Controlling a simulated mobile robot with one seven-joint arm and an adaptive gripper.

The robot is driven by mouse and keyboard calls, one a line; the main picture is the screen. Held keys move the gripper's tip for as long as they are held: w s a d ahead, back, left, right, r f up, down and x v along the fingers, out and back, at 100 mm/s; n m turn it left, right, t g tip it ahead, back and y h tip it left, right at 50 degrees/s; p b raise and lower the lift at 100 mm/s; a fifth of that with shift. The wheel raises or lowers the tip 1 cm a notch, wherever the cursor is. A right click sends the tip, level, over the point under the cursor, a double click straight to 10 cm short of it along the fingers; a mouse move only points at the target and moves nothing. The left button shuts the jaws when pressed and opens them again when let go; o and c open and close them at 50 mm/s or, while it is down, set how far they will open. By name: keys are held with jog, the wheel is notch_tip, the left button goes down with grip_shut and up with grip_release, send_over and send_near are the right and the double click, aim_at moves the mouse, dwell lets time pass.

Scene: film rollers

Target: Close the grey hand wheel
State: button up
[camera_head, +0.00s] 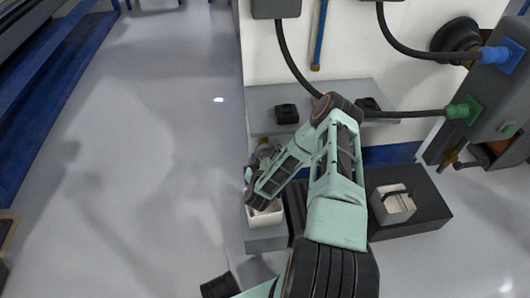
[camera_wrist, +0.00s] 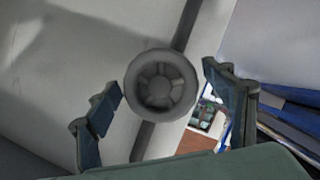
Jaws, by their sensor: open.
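The grey hand wheel (camera_wrist: 161,86) shows in the wrist view as a round rim with spokes around a hub. It sits in front of a dark grey bar or pipe that runs diagonally behind it. My gripper (camera_wrist: 161,90) is open, with one dark finger to the left of the wheel and one to the right. Gaps show between the wheel's rim and both fingers in the picture; the depth between them is hard to tell. In the head view my arm bends down to the left, and I cannot make out the wheel there.
A light bin (camera_head: 265,217) stands below my wrist in the head view. A second bin (camera_head: 393,205) sits on a dark block (camera_head: 425,207) at right. Black cables run to a green connector (camera_head: 463,110) and a blue connector (camera_head: 500,56). Floor at left is clear.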

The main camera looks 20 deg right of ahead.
jog(key=shift+c, duration=0.6)
jog(key=c, duration=1)
jog(key=shift+c, duration=0.2)
jog(key=shift+r+p, duration=0.15)
jog(key=shift+p, duration=0.25)
jog(key=shift+m+y+p, duration=0.4)
jog(key=shift+m, duration=0.2)
jog(key=m+y, duration=0.1)
jog(key=m, duration=0.1)
jog(key=shift+d+m+y, duration=0.1)
jog(key=shift+m+y, duration=0.2)
jog(key=shift+y, duration=0.1)
jog(key=shift+f+m+t+y, duration=0.2)
jog(key=shift+m+t+y, duration=0.2)
jog(key=shift+m+y, duration=0.65)
jog(key=shift+m+t+y+b, duration=0.5)
jog(key=shift+m+y+b, duration=0.3)
jog(key=shift+m, duration=0.95)
